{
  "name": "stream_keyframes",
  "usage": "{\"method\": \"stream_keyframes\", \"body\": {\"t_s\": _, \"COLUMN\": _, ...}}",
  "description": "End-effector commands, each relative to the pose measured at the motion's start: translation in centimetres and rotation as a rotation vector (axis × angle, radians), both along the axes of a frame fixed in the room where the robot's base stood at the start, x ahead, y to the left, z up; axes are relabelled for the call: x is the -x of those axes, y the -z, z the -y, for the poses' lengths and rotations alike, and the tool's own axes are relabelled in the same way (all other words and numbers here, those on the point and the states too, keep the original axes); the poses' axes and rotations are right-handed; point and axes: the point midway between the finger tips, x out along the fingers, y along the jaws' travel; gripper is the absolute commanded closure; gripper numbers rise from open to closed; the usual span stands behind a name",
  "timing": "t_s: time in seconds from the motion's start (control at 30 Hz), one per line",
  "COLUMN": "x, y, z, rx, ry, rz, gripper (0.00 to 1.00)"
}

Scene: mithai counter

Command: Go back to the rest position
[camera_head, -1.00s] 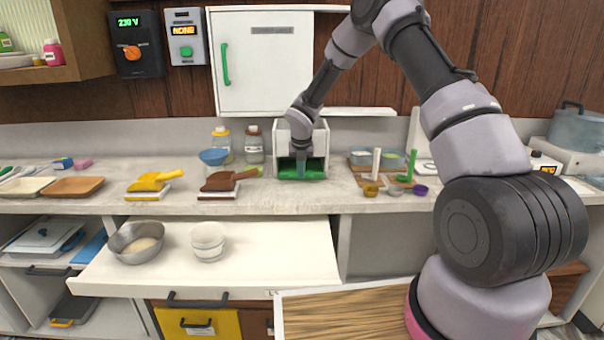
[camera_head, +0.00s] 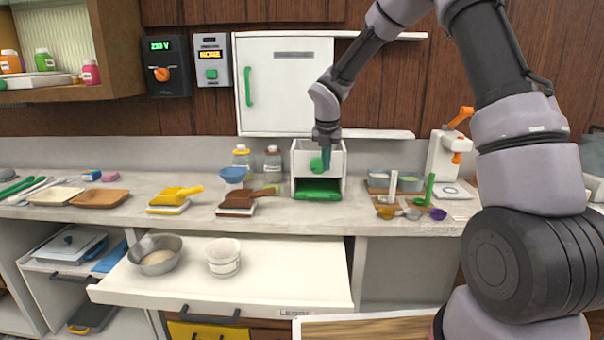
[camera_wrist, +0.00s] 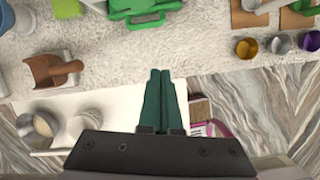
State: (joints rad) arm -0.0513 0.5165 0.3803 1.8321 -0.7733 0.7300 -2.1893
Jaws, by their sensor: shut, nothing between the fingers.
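My gripper (camera_head: 325,158) is at the end of my raised arm, in front of the white box with the green tray (camera_head: 318,190) on the counter. In the wrist view its dark green fingers (camera_wrist: 160,78) lie together, shut, with nothing between them. The wrist view looks down past the fingers on the counter's front edge and the pulled-out drawer. The fingers are clear of the counter and touch nothing that I can see.
A steel bowl (camera_head: 156,256) and a white tub (camera_head: 223,258) stand on the open drawer (camera_head: 250,288). A yellow scoop (camera_head: 176,198), a brown scoop (camera_head: 246,201) and a blue bowl (camera_head: 232,175) are on the counter (camera_head: 110,213). A white cabinet (camera_head: 284,85) hangs behind my arm.

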Motion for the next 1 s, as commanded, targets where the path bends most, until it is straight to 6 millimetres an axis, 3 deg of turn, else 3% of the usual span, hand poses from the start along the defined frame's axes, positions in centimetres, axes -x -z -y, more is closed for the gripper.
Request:
{"method": "stream_keyframes", "body": {"t_s": 0.03, "x": 1.0, "y": -2.5, "z": 1.2, "rx": -0.028, "ry": 0.119, "rz": 0.024, "gripper": 1.00}}
{"method": "stream_keyframes", "body": {"t_s": 0.2, "x": 5.6, "y": -9.2, "z": 5.2, "rx": -0.179, "ry": 0.620, "rz": 0.087, "gripper": 1.00}}
{"method": "stream_keyframes", "body": {"t_s": 0.5, "x": 15.9, "y": -17.7, "z": 10.7, "rx": -0.563, "ry": 1.507, "rz": 0.163, "gripper": 1.00}}
{"method": "stream_keyframes", "body": {"t_s": 0.8, "x": 27.0, "y": -21.6, "z": 13.5, "rx": -1.063, "ry": 2.339, "rz": 0.065, "gripper": 1.00}}
{"method": "stream_keyframes", "body": {"t_s": 1.0, "x": 31.9, "y": -22.1, "z": 13.8, "rx": -1.321, "ry": 2.723, "rz": -0.116, "gripper": 1.00}}
